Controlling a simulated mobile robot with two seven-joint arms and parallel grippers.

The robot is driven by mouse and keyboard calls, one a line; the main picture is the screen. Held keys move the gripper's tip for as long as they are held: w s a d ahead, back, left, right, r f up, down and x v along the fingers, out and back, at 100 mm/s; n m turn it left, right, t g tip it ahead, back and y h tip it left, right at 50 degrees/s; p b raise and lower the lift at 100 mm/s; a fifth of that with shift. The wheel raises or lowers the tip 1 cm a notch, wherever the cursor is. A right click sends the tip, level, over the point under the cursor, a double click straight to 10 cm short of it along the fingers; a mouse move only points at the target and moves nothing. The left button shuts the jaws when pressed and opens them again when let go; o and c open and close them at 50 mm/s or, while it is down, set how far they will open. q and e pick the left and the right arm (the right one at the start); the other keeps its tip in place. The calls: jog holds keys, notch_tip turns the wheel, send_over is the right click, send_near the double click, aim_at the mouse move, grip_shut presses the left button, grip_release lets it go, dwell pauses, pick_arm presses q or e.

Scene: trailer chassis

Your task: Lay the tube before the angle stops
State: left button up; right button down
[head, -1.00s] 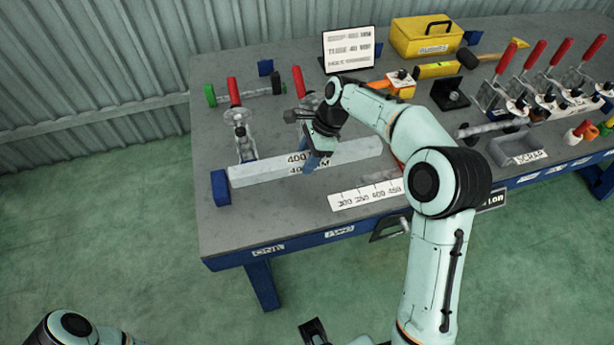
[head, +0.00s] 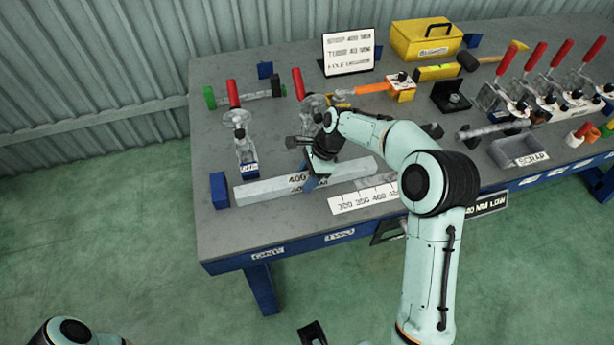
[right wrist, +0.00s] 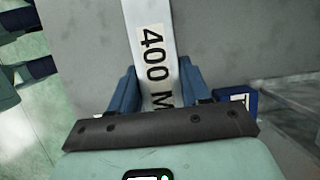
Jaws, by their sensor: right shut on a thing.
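The tube (head: 265,188) is a pale grey square bar marked 400. It lies lengthwise near the table's front left, at or just above the surface; I cannot tell whether it touches. My right gripper (head: 316,182) is shut across its middle. In the right wrist view the tube (right wrist: 150,20) runs between the blue fingers (right wrist: 156,95). A blue block (head: 219,190), which looks like an angle stop, stands just left of the tube's left end. Another blue block (head: 265,69) stands at the back. Any stop behind my right arm is hidden.
Two red-handled clamps (head: 239,125) (head: 299,85) stand behind the tube. A white scale strip (head: 362,198) lies in front, near the table edge. A sign (head: 348,51), a yellow toolbox (head: 427,38), more clamps and a scrap tray (head: 519,150) occupy the back and right.

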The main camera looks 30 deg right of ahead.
jog(key=c, duration=0.5)
grip_release()
jog(key=shift+f, duration=0.1)
jog(key=p+v, duration=0.1)
jog(key=v, duration=1.1)
jog(key=shift+p, duration=0.35)
